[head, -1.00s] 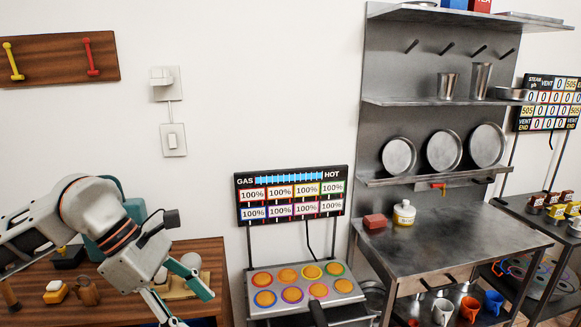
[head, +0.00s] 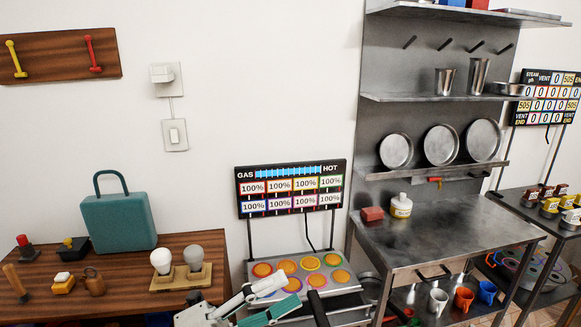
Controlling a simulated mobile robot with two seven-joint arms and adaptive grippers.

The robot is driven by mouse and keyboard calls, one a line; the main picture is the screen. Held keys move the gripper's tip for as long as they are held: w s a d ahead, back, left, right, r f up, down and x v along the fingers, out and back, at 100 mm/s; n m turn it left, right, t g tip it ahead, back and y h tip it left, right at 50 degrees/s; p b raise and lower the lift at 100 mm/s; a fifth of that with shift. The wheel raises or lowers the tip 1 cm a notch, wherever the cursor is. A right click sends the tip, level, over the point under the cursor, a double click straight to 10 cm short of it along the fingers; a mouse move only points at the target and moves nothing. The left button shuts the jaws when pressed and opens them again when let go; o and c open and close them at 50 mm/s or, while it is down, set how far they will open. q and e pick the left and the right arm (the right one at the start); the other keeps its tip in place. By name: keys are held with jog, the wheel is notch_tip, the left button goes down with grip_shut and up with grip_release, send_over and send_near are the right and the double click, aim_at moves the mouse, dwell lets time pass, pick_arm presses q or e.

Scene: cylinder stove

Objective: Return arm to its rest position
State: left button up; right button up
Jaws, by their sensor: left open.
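My left gripper (head: 284,293) is at the bottom centre of the head view, low in the picture. One finger is white and the other teal; they stand apart with nothing between them. Its fingertips overlap the lower left part of the cylinder stove (head: 342,302) in the picture; I cannot tell whether they touch it. Most of the left arm is below the picture's edge. My right gripper does not show.
A wooden table (head: 215,243) on the left bears a teal toolbox (head: 119,222), two bulbs on a wooden holder (head: 180,279) and small tools. A gas display (head: 291,187) stands behind the stove. A metal workbench (head: 440,230) with shelves is on the right.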

pick_arm(q)
jog(key=w+a+f+n+t+y+p, duration=0.1)
jog(key=a+f+n+t+y, duration=0.5)
jog(key=f+n, duration=0.45)
jog(key=a+f+n+t+y, duration=0.4)
jog(key=a+f+n+y, duration=0.2)
jog(key=f+n+y, duration=0.45)
jog(key=s+a+f+n+g+y, duration=0.1)
jog(key=s+a+f+n+g, duration=0.2)
jog(key=s+f+n, duration=0.2)
jog(key=s+a+f+n+g+y, duration=0.1)
jog(key=s+a+f+n+g, duration=0.2)
jog(key=s+f, duration=0.6)
notch_tip(320, 180, down, 4)
jog(key=shift+s+a+r+n+p, duration=0.15)
jog(key=shift+s+n+p, duration=0.25)
jog(key=shift+n, duration=0.5)
